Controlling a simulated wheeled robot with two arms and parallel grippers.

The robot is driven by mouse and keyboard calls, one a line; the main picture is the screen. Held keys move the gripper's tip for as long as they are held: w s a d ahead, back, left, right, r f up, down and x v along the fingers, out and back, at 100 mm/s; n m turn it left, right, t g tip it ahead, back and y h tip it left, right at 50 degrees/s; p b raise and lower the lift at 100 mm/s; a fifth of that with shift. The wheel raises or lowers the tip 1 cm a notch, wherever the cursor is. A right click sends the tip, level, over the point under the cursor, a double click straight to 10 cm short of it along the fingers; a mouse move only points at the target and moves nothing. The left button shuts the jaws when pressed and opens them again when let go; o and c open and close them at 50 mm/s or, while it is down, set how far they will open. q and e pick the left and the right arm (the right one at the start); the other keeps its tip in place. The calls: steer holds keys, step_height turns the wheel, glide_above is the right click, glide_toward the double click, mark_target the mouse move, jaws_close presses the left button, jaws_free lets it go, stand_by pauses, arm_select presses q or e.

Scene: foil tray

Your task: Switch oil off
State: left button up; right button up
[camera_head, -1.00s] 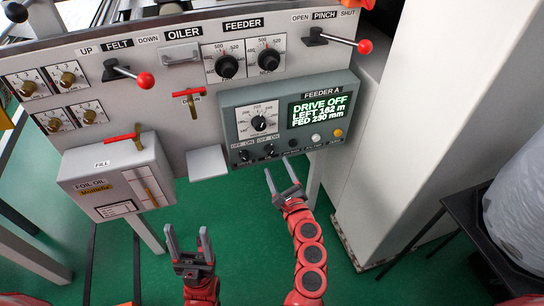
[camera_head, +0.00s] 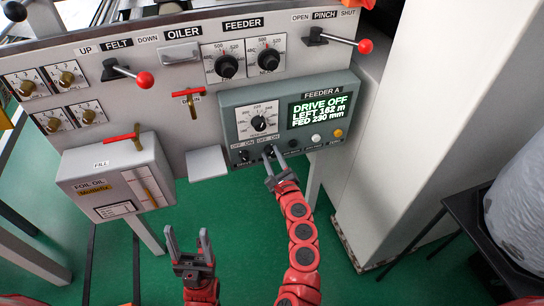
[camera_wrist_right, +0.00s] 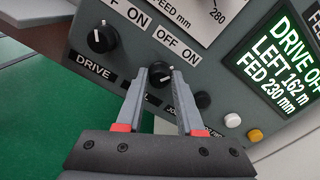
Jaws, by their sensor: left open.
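The feeder A panel (camera_head: 230,120) carries two black OFF/ON knobs at its lower left. The left one is the DRIVE knob (camera_wrist_right: 102,37). The second knob (camera_wrist_right: 160,75) sits right of it under its own OFF ON label; the name below it is mostly hidden by my finger, with an L showing. My right gripper (camera_head: 271,164) is at the panel, and in the wrist view (camera_wrist_right: 159,78) its open fingertips stand on either side of the second knob. I cannot tell whether they touch it. My left gripper (camera_head: 188,246) is open and empty, low in front of the machine.
The display (camera_head: 318,110) reads DRIVE OFF. A white button (camera_wrist_right: 232,120) and a yellow button (camera_wrist_right: 255,135) sit right of the knobs, with a dark knob (camera_wrist_right: 203,99) close to my right finger. The foil oil box (camera_head: 115,180) stands at the left.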

jaws_close()
steer(key=shift+n, duration=0.3)
steer(key=shift+n+b, duration=0.55)
steer(key=shift+n, duration=0.35)
steer(key=n+b, duration=0.1)
steer(key=n, duration=0.2)
steer(key=shift+n, duration=0.3)
steer(key=n+b, duration=0.1)
steer(key=n, duration=0.4)
steer(key=shift+a+n+b, duration=0.1)
steer(key=shift+n+b, duration=0.2)
steer(key=shift+n, duration=0.1)
steer(key=shift+f, duration=0.1)
